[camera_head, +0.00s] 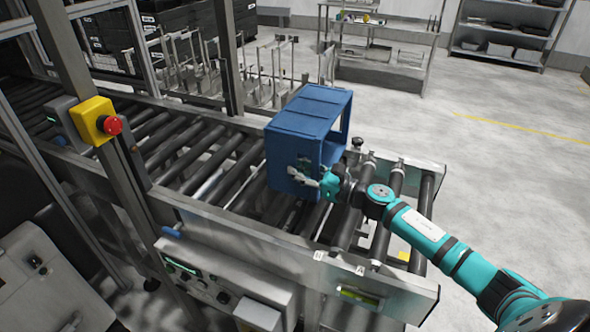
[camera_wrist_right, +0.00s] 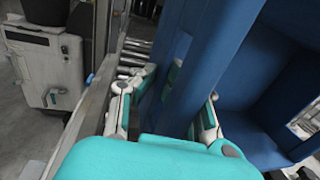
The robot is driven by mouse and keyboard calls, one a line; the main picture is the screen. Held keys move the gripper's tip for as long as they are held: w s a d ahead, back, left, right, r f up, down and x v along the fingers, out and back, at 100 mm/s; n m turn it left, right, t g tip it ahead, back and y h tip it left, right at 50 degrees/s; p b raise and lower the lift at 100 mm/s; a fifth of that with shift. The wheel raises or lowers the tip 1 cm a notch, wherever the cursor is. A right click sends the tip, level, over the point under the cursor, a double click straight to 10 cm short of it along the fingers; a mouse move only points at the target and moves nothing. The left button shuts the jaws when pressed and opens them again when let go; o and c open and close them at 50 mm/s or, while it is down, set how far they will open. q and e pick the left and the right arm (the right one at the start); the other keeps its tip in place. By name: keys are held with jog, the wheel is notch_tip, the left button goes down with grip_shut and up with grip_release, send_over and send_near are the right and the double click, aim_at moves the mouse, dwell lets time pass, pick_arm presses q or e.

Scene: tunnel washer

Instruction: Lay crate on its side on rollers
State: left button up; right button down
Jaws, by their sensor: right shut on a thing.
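A blue crate (camera_head: 308,122) stands on the roller conveyor (camera_head: 205,150) near its right end, on its side with its open face turned to the right. My right gripper (camera_head: 318,180) is shut on the crate's near wall, close to the open edge. In the right wrist view the two fingers (camera_wrist_right: 172,115) sit on either side of the blue wall (camera_wrist_right: 190,70), and the crate's inside shows at the right. The crate's underside contact with the rollers is partly hidden. My left gripper is not in view.
A yellow box with a red emergency button (camera_head: 112,125) is on a post at the left. A control panel (camera_head: 200,285) is on the conveyor's near side. Metal racks (camera_head: 275,75) stand behind. Bare rollers (camera_head: 385,210) lie right of the crate.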

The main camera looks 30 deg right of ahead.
aim_at(300, 194)
jog(key=shift+f+b, duration=1.3)
jog(key=shift+f, duration=0.65)
notch_tip(300, 194, down, 5)
jog(key=b, duration=0.5)
jog(key=shift+r, duration=0.2)
